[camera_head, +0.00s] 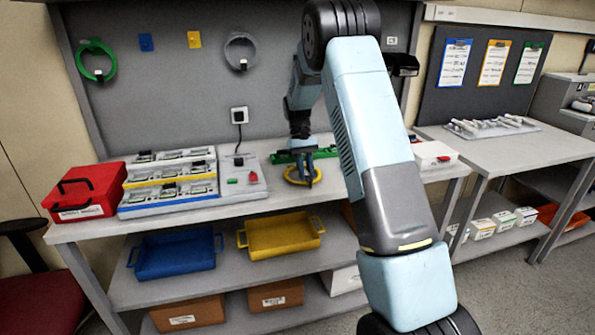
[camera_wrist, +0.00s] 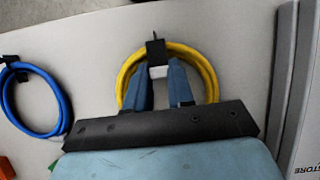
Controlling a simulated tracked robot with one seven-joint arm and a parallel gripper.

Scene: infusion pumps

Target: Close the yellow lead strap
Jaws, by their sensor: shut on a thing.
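The yellow lead (camera_head: 299,180) lies coiled on the bench, below my gripper (camera_head: 303,178). In the wrist view the yellow lead (camera_wrist: 124,78) is a ring with a black strap (camera_wrist: 155,47) across its top. A small white piece (camera_wrist: 158,72) sits at the strap's lower end. My gripper (camera_wrist: 158,85) has its two blue fingers inside the coil, one on each side of the white piece, and is shut on the strap. The exact contact is partly hidden by the fingers. I cannot tell whether the strap is fastened.
A blue coiled lead (camera_wrist: 51,131) lies to the left in the wrist view. A grey device (camera_head: 245,178), stacked trays (camera_head: 168,200) and a red box (camera_head: 85,192) stand left along the bench. A green lead (camera_head: 112,62) and a grey lead (camera_head: 228,50) hang on the board.

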